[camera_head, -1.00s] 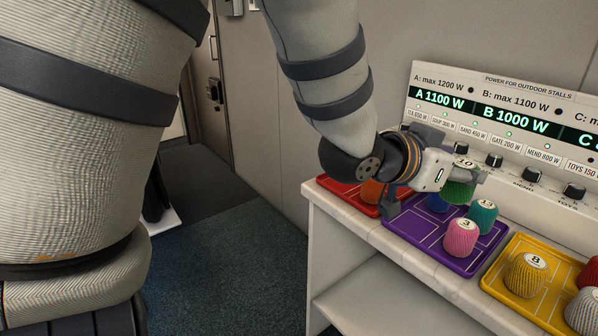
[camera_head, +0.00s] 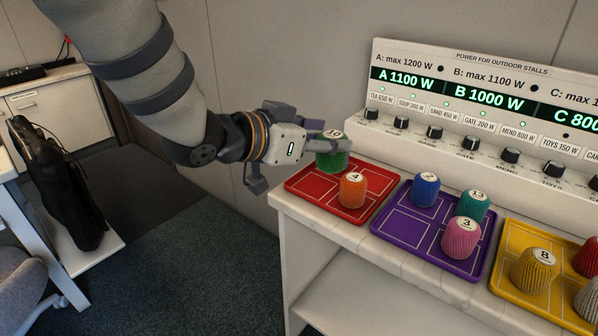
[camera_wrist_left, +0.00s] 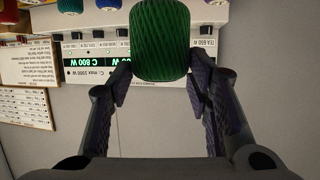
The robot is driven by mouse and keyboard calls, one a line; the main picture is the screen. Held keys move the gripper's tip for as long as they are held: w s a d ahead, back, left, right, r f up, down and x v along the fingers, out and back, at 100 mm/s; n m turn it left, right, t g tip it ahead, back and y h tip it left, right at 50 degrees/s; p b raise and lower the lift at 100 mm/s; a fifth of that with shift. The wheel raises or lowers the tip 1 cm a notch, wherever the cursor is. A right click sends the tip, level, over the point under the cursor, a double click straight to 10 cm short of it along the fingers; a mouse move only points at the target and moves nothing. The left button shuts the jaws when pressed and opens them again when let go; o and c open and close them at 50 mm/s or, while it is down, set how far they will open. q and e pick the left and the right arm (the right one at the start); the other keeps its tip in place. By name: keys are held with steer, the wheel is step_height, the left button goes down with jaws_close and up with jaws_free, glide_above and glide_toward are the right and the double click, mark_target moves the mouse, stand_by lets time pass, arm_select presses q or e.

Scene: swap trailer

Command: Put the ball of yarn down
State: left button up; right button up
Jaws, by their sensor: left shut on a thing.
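My left gripper (camera_head: 322,141) is shut on the green ball of yarn (camera_head: 332,161), which has a white cap reading 10. The ball is upright at the back of the red tray (camera_head: 303,184); I cannot tell whether it touches the tray. In the left wrist view the green ball (camera_wrist_left: 160,40) sits between the two dark fingers. An orange ball (camera_head: 352,192) marked 4 stands on the red tray, in front of the green one. My right gripper is not in view.
The purple tray (camera_head: 388,229) holds blue, teal and pink balls. The yellow tray (camera_head: 506,290) holds several more. A power panel (camera_head: 455,100) with knobs stands behind the trays. The front-left part of the red tray is clear. A black bag (camera_head: 50,190) stands far left.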

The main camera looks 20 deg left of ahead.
arm_select(q)
steer(key=shift+w+a+f+b, duration=0.3)
steer(key=shift+w+a+f, duration=0.55)
steer(key=shift+w+f, duration=0.9)
steer(key=shift+w+a+f+b, duration=0.25)
steer(key=shift+w+a+f, duration=0.85)
steer(key=shift+f, duration=1.2)
steer(key=shift+w+a+f+b, duration=0.3)
steer(key=shift+w+a+f, duration=0.35)
steer(key=shift+w+f, duration=1.2)
steer(key=o, duration=1.1)
steer(key=shift+s+f, duration=0.1)
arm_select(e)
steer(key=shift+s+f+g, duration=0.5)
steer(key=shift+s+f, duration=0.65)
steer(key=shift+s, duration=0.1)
